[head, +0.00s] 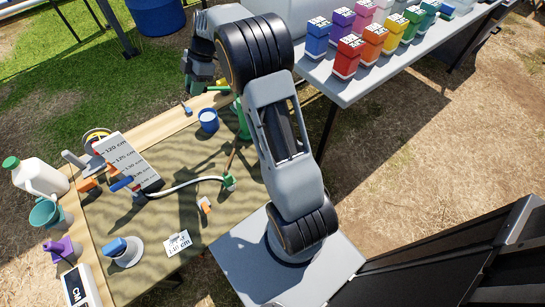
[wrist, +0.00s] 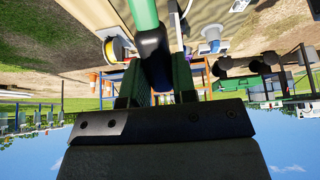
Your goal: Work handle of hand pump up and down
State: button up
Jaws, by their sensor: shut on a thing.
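The hand pump is mostly hidden behind my arm in the head view; a green part of its body (head: 242,120) shows at the arm's left edge. In the wrist view a green bar (wrist: 143,14) comes down from the top edge into a black grip (wrist: 153,48), which looks like the pump handle. My gripper (wrist: 156,82) is shut on that handle, with one finger on each side. In the head view the gripper end is high beyond the table's far edge, partly hidden by my arm, and its jaws are hard to make out.
A grey table (head: 352,88) with several coloured bottles stands right of my arm.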

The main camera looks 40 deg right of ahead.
notch_tip(320, 180, down, 7)
jog(key=a+h+b, duration=0.1)
jog(key=a+h, duration=0.1)
jog(key=h, duration=0.3)
jog(key=shift+a+f+b, duration=0.2)
jog(key=shift+a+b, duration=0.1)
jog(key=shift+a+r, duration=0.1)
jog(key=d+r+y+p, duration=0.1)
jog(key=r+y, duration=0.1)
jog(key=d+r+y+p, duration=0.1)
jog(key=r+p, duration=0.1)
jog(key=r, duration=0.1)
jog(key=d+r+y+p, duration=0.2)
jog(key=shift+r+y, duration=0.3)
jog(key=shift+r, duration=0.1)
jog(key=shift+d+r+y, duration=0.3)
jog(key=shift+r+y, duration=0.3)
jog(key=shift+r, duration=0.15)
jog(key=shift+a, duration=0.1)
